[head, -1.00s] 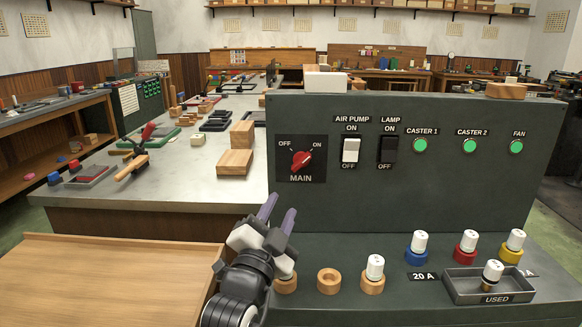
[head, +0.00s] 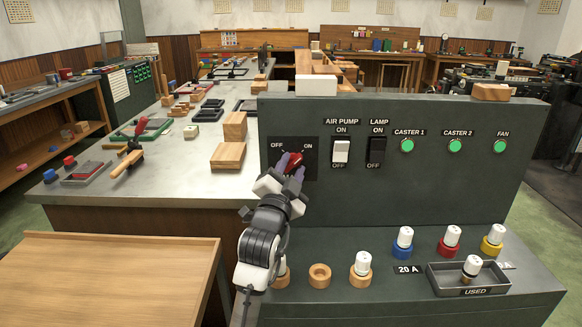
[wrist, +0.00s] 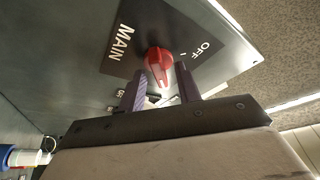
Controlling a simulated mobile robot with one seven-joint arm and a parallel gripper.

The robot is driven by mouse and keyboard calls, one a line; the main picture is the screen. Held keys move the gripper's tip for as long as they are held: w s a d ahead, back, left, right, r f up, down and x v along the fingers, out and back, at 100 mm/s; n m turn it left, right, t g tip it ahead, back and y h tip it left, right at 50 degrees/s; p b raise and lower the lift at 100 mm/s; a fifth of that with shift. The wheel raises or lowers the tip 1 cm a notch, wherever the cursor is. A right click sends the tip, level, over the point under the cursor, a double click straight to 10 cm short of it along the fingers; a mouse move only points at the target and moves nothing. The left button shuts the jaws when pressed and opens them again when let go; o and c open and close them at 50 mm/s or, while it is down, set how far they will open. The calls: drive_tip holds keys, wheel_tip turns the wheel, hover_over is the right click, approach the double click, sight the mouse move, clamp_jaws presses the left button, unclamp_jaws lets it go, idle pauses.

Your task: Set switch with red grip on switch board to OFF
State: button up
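The red grip (head: 295,161) of the MAIN switch sits on its black plate (head: 310,150) at the left of the dark green switch board, between the printed OFF and ON. In the head view it slants up to the right, toward ON. My gripper (head: 289,164) is at the switch, its purple fingers partly hiding the plate and grip. In the wrist view the red grip (wrist: 158,62) lies just beyond and between the two fingertips (wrist: 160,76). The fingers are apart, with a gap on each side; whether one touches the grip I cannot tell.
The board also carries a white AIR PUMP rocker (head: 341,151), a black LAMP rocker (head: 377,152) and several green lights. Fuses with coloured bases and a USED tray (head: 470,280) stand on the ledge below. A wooden block (head: 228,156) lies left of the board.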

clamp_jaws()
